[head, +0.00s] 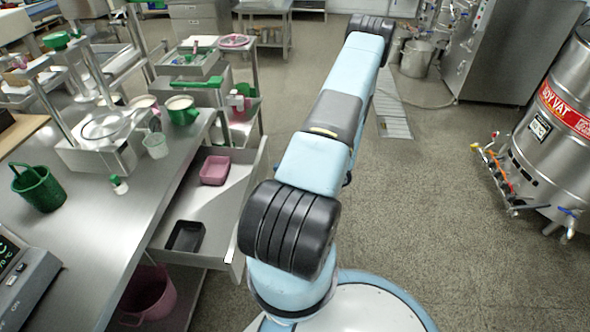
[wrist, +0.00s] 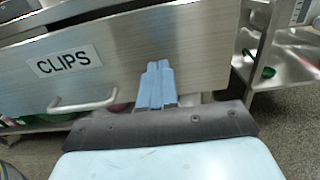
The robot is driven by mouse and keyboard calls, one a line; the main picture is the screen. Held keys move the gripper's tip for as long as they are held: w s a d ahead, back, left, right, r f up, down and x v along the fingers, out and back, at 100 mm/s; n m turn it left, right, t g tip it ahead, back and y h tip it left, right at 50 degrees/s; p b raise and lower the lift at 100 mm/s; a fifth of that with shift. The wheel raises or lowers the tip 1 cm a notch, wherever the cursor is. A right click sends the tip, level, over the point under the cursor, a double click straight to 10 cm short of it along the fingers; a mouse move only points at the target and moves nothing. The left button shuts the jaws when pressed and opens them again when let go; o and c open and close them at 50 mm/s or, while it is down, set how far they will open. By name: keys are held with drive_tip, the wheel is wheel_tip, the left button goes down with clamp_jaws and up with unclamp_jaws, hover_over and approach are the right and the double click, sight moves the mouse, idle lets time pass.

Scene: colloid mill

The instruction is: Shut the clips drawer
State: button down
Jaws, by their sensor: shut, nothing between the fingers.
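The clips drawer (head: 212,204) stands pulled out from under the steel bench in the head view, with a pink tray (head: 215,170) and a black tray (head: 185,236) inside. In the wrist view its steel front (wrist: 112,70) carries a CLIPS label (wrist: 64,61) and a bar handle (wrist: 83,104) at lower left. My gripper (wrist: 157,68) is shut and empty. Its blue fingers point at the drawer front, right of the label and handle. I cannot tell whether the fingertips touch the front. In the head view my arm hides the gripper.
The steel bench (head: 120,235) at left holds a green pitcher (head: 38,187), a green mug (head: 181,110) and a scale (head: 22,285). A pink bucket (head: 150,295) stands below. A steel vat (head: 560,130) with valves stands at far right. The floor (head: 440,220) between is mostly clear.

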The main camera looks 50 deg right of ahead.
sight(263, 166)
drive_tip(key=shift+x, duration=1.75)
